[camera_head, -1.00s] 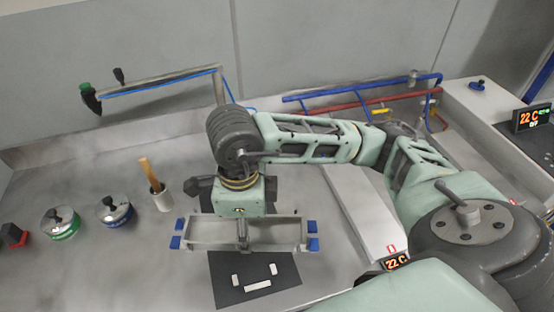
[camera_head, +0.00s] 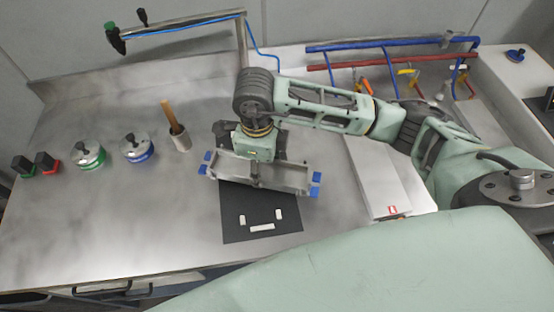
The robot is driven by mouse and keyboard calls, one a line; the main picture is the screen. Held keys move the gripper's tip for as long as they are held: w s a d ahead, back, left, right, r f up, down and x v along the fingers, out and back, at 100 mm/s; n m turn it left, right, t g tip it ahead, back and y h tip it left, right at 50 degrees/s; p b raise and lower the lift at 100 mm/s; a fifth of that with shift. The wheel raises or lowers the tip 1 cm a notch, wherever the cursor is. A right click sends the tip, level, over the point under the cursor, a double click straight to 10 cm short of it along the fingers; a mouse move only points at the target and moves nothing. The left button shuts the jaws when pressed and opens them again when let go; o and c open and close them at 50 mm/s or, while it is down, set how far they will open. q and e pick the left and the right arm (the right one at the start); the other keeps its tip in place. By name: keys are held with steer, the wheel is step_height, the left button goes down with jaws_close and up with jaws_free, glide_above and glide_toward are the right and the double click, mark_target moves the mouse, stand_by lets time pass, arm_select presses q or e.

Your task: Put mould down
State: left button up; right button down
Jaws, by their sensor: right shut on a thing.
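The mould is a long grey metal trough (camera_head: 290,178) with blue blocks at its ends. My right gripper (camera_head: 255,178) is shut on it near the middle of its long side. The mould is over the far part of a black mat (camera_head: 235,222) with white marks. Whether it touches the mat or hangs just above it, I cannot tell. The arm comes in from the right and hides part of the area behind the mould. My left gripper is not in view.
On the steel bench (camera_head: 90,225) stand a green-banded pot (camera_head: 88,155), a blue-banded pot (camera_head: 136,148) and a cup with a wooden handle (camera_head: 179,138). A tap pipe (camera_head: 190,24) rises behind. A long pale box (camera_head: 375,180) lies right of the mat. The bench's front left is clear.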

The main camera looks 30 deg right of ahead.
steer(key=shift+w+a+f, duration=0.25)
steer(key=shift+w+a, duration=0.05)
steer(key=shift+w, duration=0.15)
steer(key=shift+w+a+f, duration=0.2)
steer(key=shift+w+a, duration=0.05)
steer(key=shift+w, duration=0.15)
step_height(320, 180, down, 4)
steer(key=shift+r+p, duration=0.25)
steer(key=shift+p, duration=0.75)
steer(key=shift+f, duration=0.3)
steer(key=shift+f, duration=0.1)
steer(key=c, duration=0.7)
jaws_free()
steer(key=shift+s, duration=0.1)
